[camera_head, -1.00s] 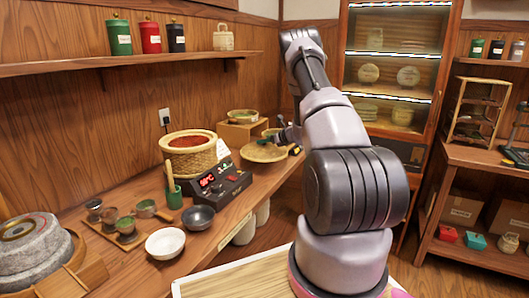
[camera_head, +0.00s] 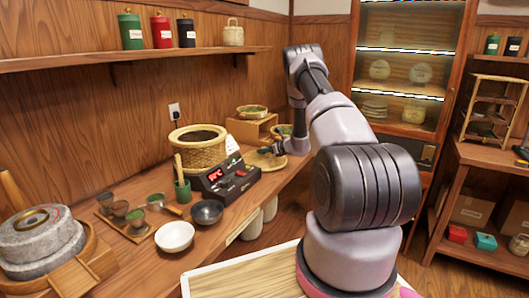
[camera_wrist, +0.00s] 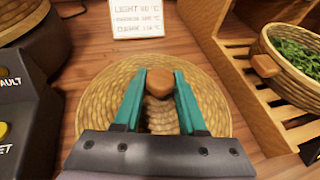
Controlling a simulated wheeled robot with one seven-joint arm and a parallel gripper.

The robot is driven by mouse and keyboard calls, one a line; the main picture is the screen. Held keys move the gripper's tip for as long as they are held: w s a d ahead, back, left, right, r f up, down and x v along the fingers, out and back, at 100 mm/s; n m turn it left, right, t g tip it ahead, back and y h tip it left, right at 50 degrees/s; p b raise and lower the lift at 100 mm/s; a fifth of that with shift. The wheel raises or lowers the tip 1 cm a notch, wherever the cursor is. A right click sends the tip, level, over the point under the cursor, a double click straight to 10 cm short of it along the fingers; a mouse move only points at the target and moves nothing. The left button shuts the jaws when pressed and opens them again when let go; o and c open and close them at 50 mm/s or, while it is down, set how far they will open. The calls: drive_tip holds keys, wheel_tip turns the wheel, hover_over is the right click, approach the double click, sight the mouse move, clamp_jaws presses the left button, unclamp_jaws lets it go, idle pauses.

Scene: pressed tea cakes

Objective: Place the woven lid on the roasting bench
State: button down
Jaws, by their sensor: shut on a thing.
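The woven lid (camera_head: 264,161) is a round, pale straw disc on the far part of the wooden bench (camera_head: 240,205), right of the roaster's control box. In the wrist view the lid (camera_wrist: 95,100) fills the middle, with a round brown knob (camera_wrist: 158,82) on top. My gripper (camera_wrist: 159,76) has its two teal fingers closed on either side of that knob. In the head view my gripper (camera_head: 273,149) is small and partly hidden by my wrist. The lid looks level and at or close to the bench top; I cannot tell whether it touches.
A sign card (camera_wrist: 137,18) is behind the lid. A wooden stand (camera_wrist: 240,75) with a basket of green leaves (camera_wrist: 295,50) is close on the right.

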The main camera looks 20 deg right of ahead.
drive_tip(key=shift+f, duration=0.25)
drive_tip(key=shift+f, duration=0.1)
drive_tip(key=shift+c, duration=2.3)
unclamp_jaws()
drive_tip(key=shift+f, duration=0.1)
